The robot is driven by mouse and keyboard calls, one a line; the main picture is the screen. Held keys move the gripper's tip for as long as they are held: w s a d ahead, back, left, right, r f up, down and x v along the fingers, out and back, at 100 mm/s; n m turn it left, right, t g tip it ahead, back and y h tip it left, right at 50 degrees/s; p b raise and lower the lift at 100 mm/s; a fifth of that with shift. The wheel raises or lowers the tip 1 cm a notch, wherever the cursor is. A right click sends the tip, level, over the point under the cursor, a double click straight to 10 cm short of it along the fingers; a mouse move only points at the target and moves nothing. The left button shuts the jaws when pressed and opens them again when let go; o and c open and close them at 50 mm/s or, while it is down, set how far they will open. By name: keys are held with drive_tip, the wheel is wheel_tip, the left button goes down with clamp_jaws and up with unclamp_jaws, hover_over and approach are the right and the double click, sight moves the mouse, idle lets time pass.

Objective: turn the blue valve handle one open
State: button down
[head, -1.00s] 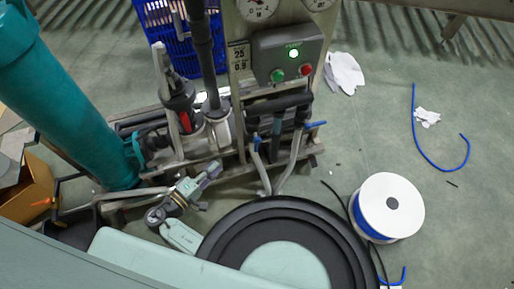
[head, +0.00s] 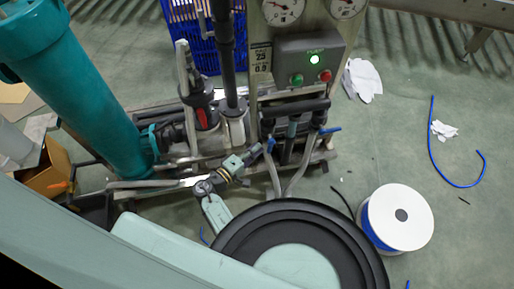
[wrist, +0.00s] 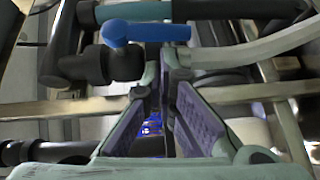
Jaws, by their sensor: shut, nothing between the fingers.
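Two blue valve handles sit on the pipework below the control box: a left one (head: 270,144) and a right one (head: 331,129). Which one the task calls one is not marked. My gripper (head: 256,150) is just left of the left handle in the head view, shut and empty. In the wrist view a blue handle (wrist: 150,32) lies sideways on a dark valve body, just beyond the fingertips of my gripper (wrist: 165,70). Contact between them cannot be told.
A control box (head: 309,60) with gauges stands above the valves. A teal column (head: 75,95) is to the left, with a blue crate (head: 190,40) behind. Grey hoses (head: 298,175) run below the valves. A white spool (head: 398,217) lies on the floor at right.

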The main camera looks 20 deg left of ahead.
drive_tip(key=shift+w+d, duration=0.1)
drive_tip(key=shift+d, duration=0.2)
drive_tip(key=shift+w+d+f+b, duration=0.25)
drive_tip(key=shift+d+f+b, duration=0.1)
drive_tip(key=shift+d+b, duration=0.25)
drive_tip(key=shift+d+r, duration=0.1)
